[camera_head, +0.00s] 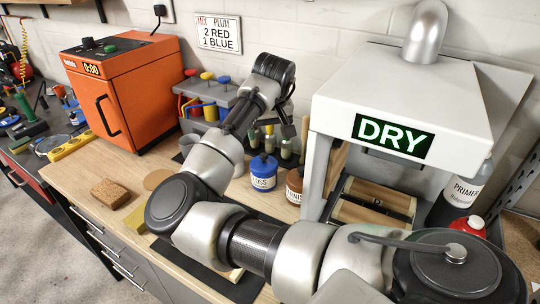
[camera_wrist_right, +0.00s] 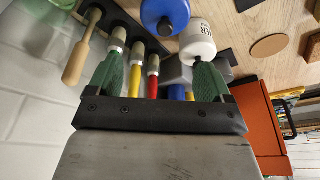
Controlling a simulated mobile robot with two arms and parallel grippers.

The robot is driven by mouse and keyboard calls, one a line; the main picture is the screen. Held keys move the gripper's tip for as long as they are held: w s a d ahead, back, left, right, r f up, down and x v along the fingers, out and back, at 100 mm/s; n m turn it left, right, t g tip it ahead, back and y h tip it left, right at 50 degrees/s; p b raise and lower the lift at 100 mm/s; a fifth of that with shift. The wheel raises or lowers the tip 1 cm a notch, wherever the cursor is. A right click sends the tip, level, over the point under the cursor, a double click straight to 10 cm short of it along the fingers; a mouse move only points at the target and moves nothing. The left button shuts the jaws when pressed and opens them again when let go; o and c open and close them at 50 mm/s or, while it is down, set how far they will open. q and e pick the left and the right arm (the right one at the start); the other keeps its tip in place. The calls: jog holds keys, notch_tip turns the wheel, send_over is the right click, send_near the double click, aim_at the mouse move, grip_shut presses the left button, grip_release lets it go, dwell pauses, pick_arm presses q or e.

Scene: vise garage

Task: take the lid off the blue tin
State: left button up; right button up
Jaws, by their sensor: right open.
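The blue tin (camera_head: 263,174) stands on the wooden bench, with a white label and a blue lid with a knob on top. In the right wrist view its round blue lid and darker knob (camera_wrist_right: 165,24) show at the top edge. My right gripper (camera_head: 287,127) is behind and above the tin in the head view, partly hidden by its own wrist. In the wrist view the green fingers of this gripper (camera_wrist_right: 158,76) are wide apart with nothing held between them. My left gripper is not in view.
A brown tin (camera_head: 294,186) stands right of the blue one. A white tin (camera_wrist_right: 198,39) is close to one finger in the wrist view. Brushes (camera_wrist_right: 135,68) stand behind. The orange oven (camera_head: 125,95) and white drying hood (camera_head: 400,100) flank the area.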

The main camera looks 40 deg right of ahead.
aim_at(264, 155)
jog(key=shift+x, duration=1.2)
jog(key=shift+w+a+f, duration=0.1)
jog(key=shift+f, duration=0.4)
jog(key=shift+w+a+f, duration=0.1)
jog(key=shift+w+f, duration=0.05)
jog(key=shift+f, duration=0.35)
jog(key=shift+w+d+f, duration=0.1)
jog(key=shift+f, duration=0.15)
jog(key=shift+f+p, duration=0.3)
jog(key=shift+f, duration=0.05)
jog(key=x, duration=0.3)
jog(key=shift+f+p, duration=0.3)
jog(key=shift+p, duration=0.1)
jog(key=shift+w+f, duration=0.15)
jog(key=shift+f, duration=0.4)
jog(key=c, duration=0.9)
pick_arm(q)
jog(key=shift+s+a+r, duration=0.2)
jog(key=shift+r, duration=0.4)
pick_arm(e)
jog(key=c, duration=0.6)
